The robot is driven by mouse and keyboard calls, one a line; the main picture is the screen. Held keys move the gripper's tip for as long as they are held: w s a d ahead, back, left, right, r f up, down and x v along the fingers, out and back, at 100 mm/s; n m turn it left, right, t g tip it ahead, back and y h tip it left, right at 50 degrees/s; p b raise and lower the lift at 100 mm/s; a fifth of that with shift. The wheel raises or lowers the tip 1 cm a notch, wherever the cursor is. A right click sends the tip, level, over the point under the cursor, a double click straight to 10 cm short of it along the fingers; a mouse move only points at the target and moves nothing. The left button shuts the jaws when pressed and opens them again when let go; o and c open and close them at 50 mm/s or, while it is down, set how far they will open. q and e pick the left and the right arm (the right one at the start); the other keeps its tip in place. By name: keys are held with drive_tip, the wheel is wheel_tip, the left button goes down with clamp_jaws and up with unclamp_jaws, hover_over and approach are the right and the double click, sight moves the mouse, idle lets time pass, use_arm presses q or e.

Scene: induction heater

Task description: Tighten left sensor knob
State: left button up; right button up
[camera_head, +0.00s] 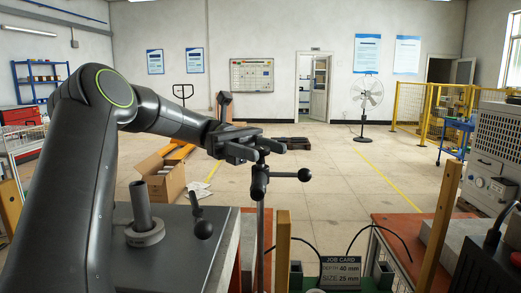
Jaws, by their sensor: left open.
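A black clamp knob (259,183) sits on an upright post just right of centre, with a ball-ended lever (304,175) pointing right. Whether a finger touches the knob cannot be told from this angle. The gripper hides the top of the post. My right gripper is out of view.
A grey cylinder in a ring base (145,230) stands on the dark bench at left. A job card (341,270) is at the bottom, between wooden posts (283,250). Black cables arch beside it. A grey machine (490,155) stands at right. The floor beyond is mostly clear.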

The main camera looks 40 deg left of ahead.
sight(261, 147)
use_arm(q)
wheel_tip(261, 147, up, 8)
drive_tip(key=shift+r+p, duration=0.25)
drive_tip(key=shift+p, duration=0.45)
drive_tip(key=shift+r+p, duration=0.35)
drive_tip(key=shift+r, duration=0.4)
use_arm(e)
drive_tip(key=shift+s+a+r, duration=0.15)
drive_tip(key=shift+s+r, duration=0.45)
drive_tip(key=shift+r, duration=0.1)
